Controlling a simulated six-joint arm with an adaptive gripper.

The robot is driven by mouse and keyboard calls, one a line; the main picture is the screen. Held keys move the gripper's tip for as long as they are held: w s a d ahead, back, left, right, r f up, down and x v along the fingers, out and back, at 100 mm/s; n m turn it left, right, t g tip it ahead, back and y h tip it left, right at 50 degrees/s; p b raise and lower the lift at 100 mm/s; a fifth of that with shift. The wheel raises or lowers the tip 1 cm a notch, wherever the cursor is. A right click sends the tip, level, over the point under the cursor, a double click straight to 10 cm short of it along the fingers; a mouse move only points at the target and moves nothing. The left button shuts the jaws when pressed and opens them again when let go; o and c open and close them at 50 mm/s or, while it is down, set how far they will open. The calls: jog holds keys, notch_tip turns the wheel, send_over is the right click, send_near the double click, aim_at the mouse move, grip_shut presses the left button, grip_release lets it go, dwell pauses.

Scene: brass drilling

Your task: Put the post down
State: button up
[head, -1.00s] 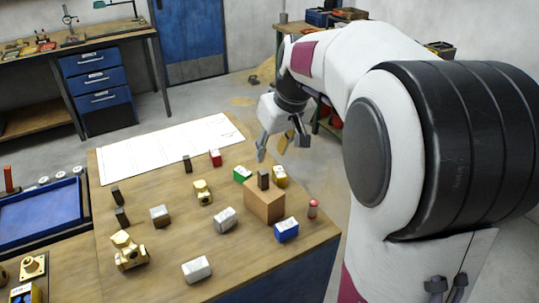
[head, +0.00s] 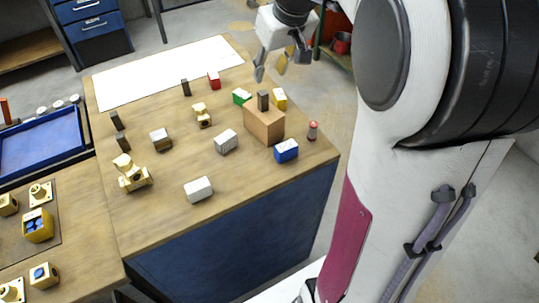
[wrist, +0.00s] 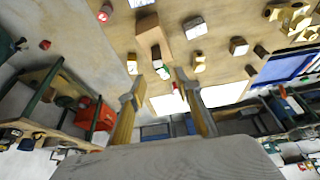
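Several dark upright posts stand on the wooden table. One post (head: 263,100) stands upright on top of a tan wooden block (head: 264,125) near the right edge; it also shows in the wrist view (wrist: 156,52). Other dark posts stand at the back (head: 185,88) and at the left, one behind another (head: 116,120) (head: 122,140). My gripper (head: 270,72) is open, above and beyond the post on the block. In the wrist view my gripper's fingers (wrist: 160,76) are spread wide with nothing held between them.
Brass fittings (head: 132,174) and pale blocks (head: 198,189) lie leftward. A white sheet (head: 165,70) lies clear at the back.

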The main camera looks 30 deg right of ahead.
jog(key=s+a+f, duration=0.1)
jog(key=s+a, duration=0.3)
jog(key=s, duration=0.4)
jog(key=s+a, duration=0.5)
jog(key=s, duration=0.3)
jog(key=s+a+f+t, duration=0.1)
jog(key=s+a, duration=0.4)
jog(key=s, duration=0.3)
jog(key=shift+s+a+f, duration=0.2)
jog(key=shift+s+f, duration=0.05)
jog(key=shift+f, duration=0.05)
